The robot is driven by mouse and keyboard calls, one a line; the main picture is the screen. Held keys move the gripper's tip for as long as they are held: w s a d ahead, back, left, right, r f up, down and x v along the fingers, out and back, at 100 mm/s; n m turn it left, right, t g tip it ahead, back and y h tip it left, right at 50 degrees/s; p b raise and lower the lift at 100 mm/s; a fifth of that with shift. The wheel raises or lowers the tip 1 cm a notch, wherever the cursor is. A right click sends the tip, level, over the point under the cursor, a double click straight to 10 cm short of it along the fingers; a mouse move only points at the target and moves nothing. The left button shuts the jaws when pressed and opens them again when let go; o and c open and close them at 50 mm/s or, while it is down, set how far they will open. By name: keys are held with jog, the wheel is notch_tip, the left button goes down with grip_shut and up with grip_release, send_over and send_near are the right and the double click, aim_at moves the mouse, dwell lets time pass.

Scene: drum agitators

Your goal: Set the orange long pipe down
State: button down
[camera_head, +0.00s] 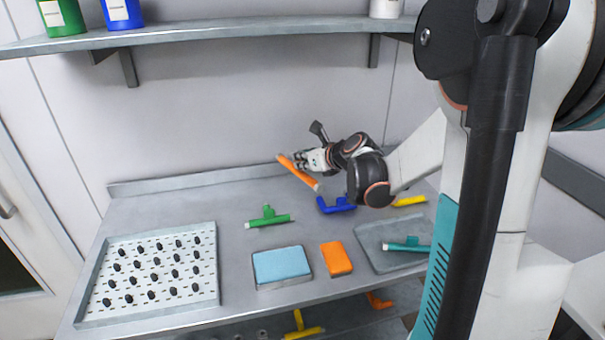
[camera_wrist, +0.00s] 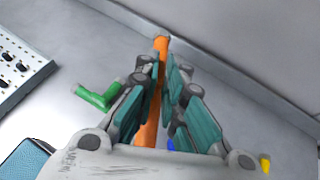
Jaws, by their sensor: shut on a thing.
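The orange long pipe (camera_head: 299,173) is in my gripper (camera_head: 304,162), near the back of the steel worktop (camera_head: 185,213). My gripper is shut on it. In the head view the pipe slants from upper left down to a whitish lower right end. In the wrist view the orange long pipe (camera_wrist: 161,46) runs lengthwise between the teal pads of my gripper (camera_wrist: 165,72), and its far end sticks out beyond the fingertips towards the back ledge. I cannot tell whether the pipe touches the worktop.
A green T-shaped pipe (camera_head: 269,218) and a blue pipe piece (camera_head: 336,205) lie nearby. A pegged tray (camera_head: 220,262), a blue sponge (camera_head: 282,266), an orange block (camera_head: 336,259) and a shallow tray with a teal pipe (camera_head: 404,246) stand in front. A shelf (camera_head: 220,34) hangs above.

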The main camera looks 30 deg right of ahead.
aim_at(302, 172)
notch_tip(302, 172, up, 4)
jog(key=shift+a+f+p, duration=0.1)
jog(key=shift+f+p, duration=0.05)
jog(key=shift+p, duration=0.25)
jog(key=s+a+f+n+y, duration=0.1)
jog(key=s+a+f, duration=0.1)
jog(key=a, duration=0.8)
jog(key=s+a+f+n+y+b, duration=0.1)
jog(key=a+f, duration=0.3)
jog(key=a, duration=0.6)
jog(key=shift+s+f+g, duration=0.15)
jog(key=shift+s+g, duration=0.15)
jog(key=shift+s, duration=0.2)
